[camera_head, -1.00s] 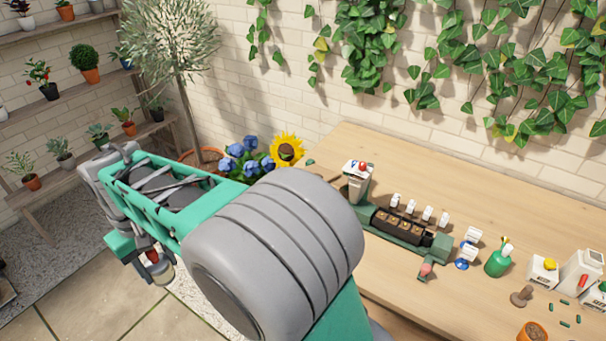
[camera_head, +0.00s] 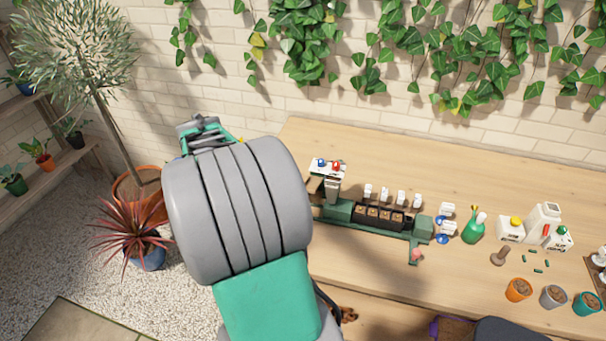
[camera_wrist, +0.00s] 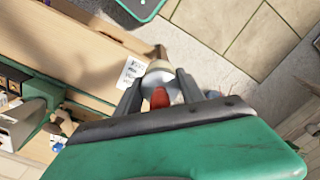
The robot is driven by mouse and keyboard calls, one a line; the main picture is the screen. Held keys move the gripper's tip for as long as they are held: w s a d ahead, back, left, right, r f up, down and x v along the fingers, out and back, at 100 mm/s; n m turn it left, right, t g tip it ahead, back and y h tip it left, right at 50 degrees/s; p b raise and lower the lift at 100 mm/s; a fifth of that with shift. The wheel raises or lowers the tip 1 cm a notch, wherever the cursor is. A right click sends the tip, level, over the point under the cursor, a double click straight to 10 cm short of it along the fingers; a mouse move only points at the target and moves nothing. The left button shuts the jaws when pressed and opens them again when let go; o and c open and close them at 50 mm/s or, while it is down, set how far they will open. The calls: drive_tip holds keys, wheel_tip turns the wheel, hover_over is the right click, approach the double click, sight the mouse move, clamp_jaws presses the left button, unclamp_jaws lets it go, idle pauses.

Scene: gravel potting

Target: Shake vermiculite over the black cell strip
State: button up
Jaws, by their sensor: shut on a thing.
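The black cell strip (camera_head: 385,217) lies on a green base (camera_head: 340,211) on the wooden bench in the head view. Its cells hold brown fill, and several white tags stand behind it. My gripper (camera_wrist: 158,78) shows in the wrist view, its two fingers shut on a small pale shaker (camera_wrist: 157,67) with a red part. The shaker is off the bench surface; its contents cannot be seen. In the head view my own arm hides the gripper and the shaker. The shaker appears apart from the strip.
A dispenser-like block (camera_head: 327,175) with red and blue knobs stands at the strip's left end. To the right are a green bottle (camera_head: 474,228), white containers (camera_head: 543,221) and small pots (camera_head: 519,290). A white label card (camera_wrist: 131,70) lies near the bench edge in the wrist view.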

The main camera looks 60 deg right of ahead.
drive_tip(key=s+d+f+m+p, duration=0.3)
drive_tip(key=s+d+m, duration=0.8)
drive_tip(key=s+d, duration=1.15)
drive_tip(key=shift+s+d+f+m+b, duration=0.2)
drive_tip(key=shift+s+d+m+b, duration=0.3)
drive_tip(key=shift+d+m, duration=1.7)
drive_tip(key=shift+s+d+f+m+b, duration=0.15)
drive_tip(key=shift+s+d+m+b, duration=0.4)
drive_tip(key=shift+m, duration=3.05)
drive_tip(key=shift+s+d+f+m+b, duration=0.2)
drive_tip(key=shift+s+d+m, duration=0.5)
drive_tip(key=shift+d+m, duration=1.6)
drive_tip(key=shift+a+m, duration=0.6)
drive_tip(key=shift+a, duration=0.05)
drive_tip(key=shift+s+d, duration=0.1)
drive_tip(key=shift+s, duration=0.45)
drive_tip(key=shift+w+a, duration=0.25)
drive_tip(key=shift+w, duration=0.95)
drive_tip(key=shift+s+d, duration=0.25)
drive_tip(key=shift+s, duration=1)
